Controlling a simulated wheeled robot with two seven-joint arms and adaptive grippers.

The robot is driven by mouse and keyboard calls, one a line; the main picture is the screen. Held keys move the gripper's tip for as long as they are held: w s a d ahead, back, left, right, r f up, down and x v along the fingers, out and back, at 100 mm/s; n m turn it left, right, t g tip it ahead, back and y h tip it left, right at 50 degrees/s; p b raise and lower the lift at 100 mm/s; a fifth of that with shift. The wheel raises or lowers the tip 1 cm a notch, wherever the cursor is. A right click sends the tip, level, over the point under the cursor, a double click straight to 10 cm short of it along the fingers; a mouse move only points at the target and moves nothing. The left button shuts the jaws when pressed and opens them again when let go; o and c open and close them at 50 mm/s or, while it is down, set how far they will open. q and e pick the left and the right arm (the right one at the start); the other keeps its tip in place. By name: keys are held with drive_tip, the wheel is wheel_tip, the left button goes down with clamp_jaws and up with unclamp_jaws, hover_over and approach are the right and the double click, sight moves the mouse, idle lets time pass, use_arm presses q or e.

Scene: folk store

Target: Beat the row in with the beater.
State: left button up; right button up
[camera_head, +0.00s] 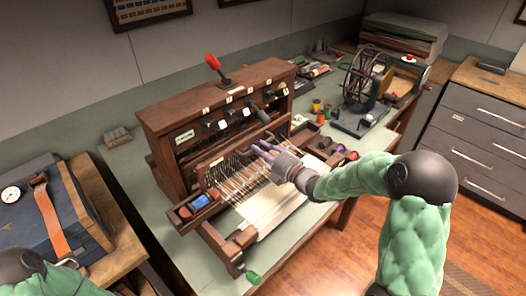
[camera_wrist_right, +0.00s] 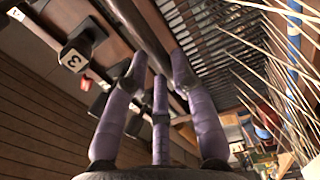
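The wooden loom (camera_head: 165,125) stands on the table, with pale warp threads (camera_head: 240,178) and whitish cloth (camera_head: 272,207) at its front. The beater appears to be the dark wooden bar (camera_head: 222,153) across the warp, below the row of numbered levers. My right gripper (camera_head: 262,151) hovers above the right part of the warp, near this bar. In the right wrist view its three purple fingers (camera_wrist_right: 158,72) are extended and apart, close to a dark bar (camera_wrist_right: 150,35); contact is unclear. The woven row is too small to make out. My left gripper is outside the view.
Spools (camera_head: 318,106) and a spinning wheel (camera_head: 360,78) stand to the right.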

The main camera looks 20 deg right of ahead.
drive_tip(key=shift+s+f, duration=0.15)
drive_tip(key=shift+f, duration=0.3)
drive_tip(key=b+v, duration=0.3)
drive_tip(key=v, duration=0.8)
drive_tip(key=shift+s+d+f, duration=0.15)
drive_tip(key=shift+s, duration=0.25)
clamp_jaws()
drive_tip(key=shift+s+d, duration=0.4)
drive_tip(key=shift+s, duration=0.05)
drive_tip(key=shift+s+d+r+b, duration=0.15)
drive_tip(key=shift+s+r+b, duration=0.05)
drive_tip(key=shift+s, duration=0.5)
drive_tip(key=shift+s+d+r+b, duration=0.15)
drive_tip(key=shift+s+d+r, duration=0.05)
drive_tip(key=shift+s, duration=0.45)
